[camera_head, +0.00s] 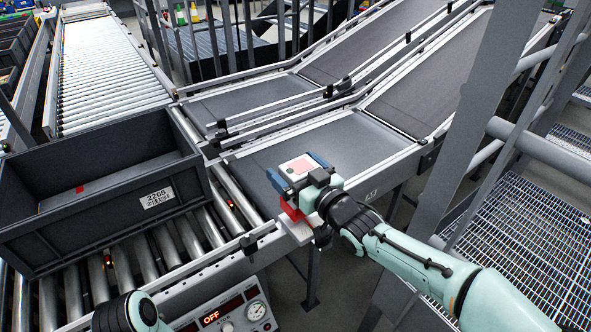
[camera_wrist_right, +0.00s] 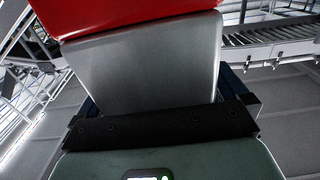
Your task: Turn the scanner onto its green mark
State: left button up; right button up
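The scanner, a small block with a pale, pink-patched top (camera_head: 299,166) and a red part (camera_head: 291,211) below, stands on a grey bracket at the conveyor's near edge. My right gripper (camera_head: 297,172) has its blue fingers on either side of the block. In the right wrist view the scanner's grey face (camera_wrist_right: 150,70) fills the space between the fingers, under its red part (camera_wrist_right: 120,12); I see no clear gap. I cannot make out a green mark on the bracket. Only a rounded piece of my left arm shows at the bottom left; its gripper is out of view.
A dark grey tote (camera_head: 105,195) labelled 2265 sits on the rollers at left. A control panel (camera_head: 228,312) reading OFF, with a gauge, is at the bottom. Belts (camera_head: 350,140) run behind the scanner. Railings and a grated catwalk (camera_head: 525,240) stand at right.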

jog(key=shift+s, duration=0.1)
jog(key=v, duration=1.3)
jog(key=shift+d, duration=0.15)
